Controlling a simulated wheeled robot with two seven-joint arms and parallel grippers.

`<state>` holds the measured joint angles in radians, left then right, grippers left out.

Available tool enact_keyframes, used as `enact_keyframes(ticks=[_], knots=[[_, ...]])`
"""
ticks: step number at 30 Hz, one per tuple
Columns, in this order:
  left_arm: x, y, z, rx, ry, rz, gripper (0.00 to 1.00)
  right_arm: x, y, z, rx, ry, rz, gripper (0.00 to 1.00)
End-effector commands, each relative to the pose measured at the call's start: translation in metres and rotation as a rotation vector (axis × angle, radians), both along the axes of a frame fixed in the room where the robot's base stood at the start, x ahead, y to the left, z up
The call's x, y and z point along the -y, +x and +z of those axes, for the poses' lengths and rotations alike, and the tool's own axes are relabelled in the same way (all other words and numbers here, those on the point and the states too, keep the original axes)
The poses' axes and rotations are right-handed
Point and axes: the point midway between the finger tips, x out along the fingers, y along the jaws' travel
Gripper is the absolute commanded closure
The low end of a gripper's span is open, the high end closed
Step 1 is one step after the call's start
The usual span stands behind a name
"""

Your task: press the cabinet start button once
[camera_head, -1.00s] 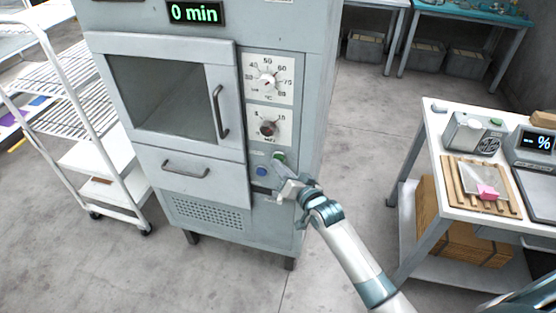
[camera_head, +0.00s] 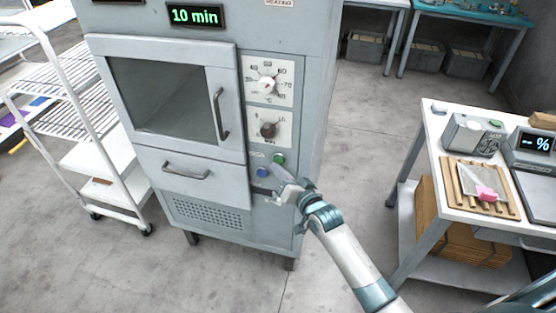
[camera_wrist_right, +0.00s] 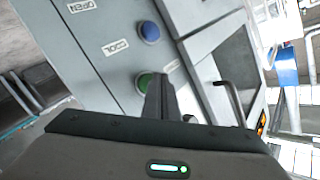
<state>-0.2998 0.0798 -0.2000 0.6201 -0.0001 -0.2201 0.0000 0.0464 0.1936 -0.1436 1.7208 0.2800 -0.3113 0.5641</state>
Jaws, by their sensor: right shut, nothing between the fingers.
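The grey cabinet (camera_head: 215,75) stands in the head view with its display (camera_head: 195,16) reading "10 min". On its panel are a green button (camera_head: 278,159) and, lower left of it, a blue button (camera_head: 262,172). My right gripper (camera_head: 276,170) is shut and empty, its tips just below the green button, with a small gap in the head view. In the right wrist view the fingers (camera_wrist_right: 161,92) partly cover the green button (camera_wrist_right: 144,82); the blue button (camera_wrist_right: 150,32) is clear of them, near a "COOL" label. My left gripper is not in view.
Two dials (camera_head: 267,85) sit above the buttons. The cabinet door handle (camera_head: 220,114) and drawer handle (camera_head: 185,170) stick out at left. A white rack cart (camera_head: 75,110) stands left; a table (camera_head: 450,205) with devices stands right. The floor between is clear.

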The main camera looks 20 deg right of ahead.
Motion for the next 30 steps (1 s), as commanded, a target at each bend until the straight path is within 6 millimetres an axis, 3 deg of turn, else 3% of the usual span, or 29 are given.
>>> enact_keyframes(ticks=[17, 30], knots=[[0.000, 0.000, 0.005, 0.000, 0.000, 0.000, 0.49, -0.004, -0.006, 0.001, 0.000, 0.001, 0.001, 1.00], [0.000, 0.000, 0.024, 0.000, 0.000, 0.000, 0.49, -0.023, -0.033, 0.002, 0.000, 0.002, 0.001, 1.00]])
